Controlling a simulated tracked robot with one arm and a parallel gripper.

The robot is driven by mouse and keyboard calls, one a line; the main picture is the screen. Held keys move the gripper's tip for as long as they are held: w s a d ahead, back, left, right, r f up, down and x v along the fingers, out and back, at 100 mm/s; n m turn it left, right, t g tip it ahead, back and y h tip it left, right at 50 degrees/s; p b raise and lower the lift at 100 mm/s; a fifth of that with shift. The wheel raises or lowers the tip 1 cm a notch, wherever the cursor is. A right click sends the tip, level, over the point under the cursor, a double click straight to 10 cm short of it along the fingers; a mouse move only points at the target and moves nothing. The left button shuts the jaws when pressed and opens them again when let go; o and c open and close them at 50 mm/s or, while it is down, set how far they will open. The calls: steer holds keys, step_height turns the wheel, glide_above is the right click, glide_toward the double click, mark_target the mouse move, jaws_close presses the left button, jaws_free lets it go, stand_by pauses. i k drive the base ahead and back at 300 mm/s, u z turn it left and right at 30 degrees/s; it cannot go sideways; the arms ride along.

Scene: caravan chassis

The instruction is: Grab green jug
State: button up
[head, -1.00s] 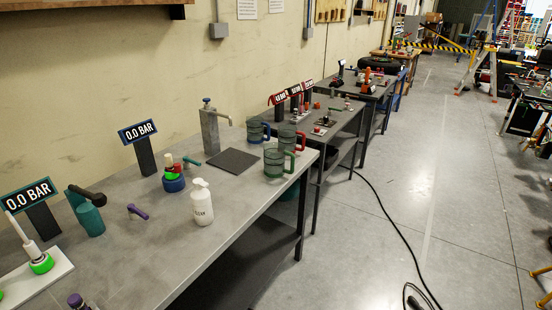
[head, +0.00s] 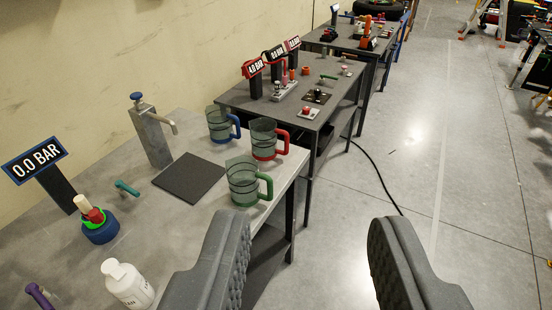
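The green jug (head: 243,183) is a clear jug with a green handle (head: 266,187). It stands upright near the right edge of the grey table, its handle pointing right. A red-handled jug (head: 264,140) stands just behind it, and a blue-handled jug (head: 219,125) stands further back to the left. My gripper (head: 306,235) is open and empty, with its two dark ridged fingers wide apart. It is in front of the jug, to its lower right in the picture, and apart from it.
A dark square mat (head: 190,178) and a grey tap post (head: 150,133) are left of the jugs. A white bottle (head: 128,286) stands at the near table edge. A second table (head: 330,108) with small parts stands behind. Open floor (head: 430,180) lies to the right.

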mark_target(251, 185)
steer(key=z, duration=0.1)
steer(key=i, duration=0.85)
steer(key=z, duration=0.1)
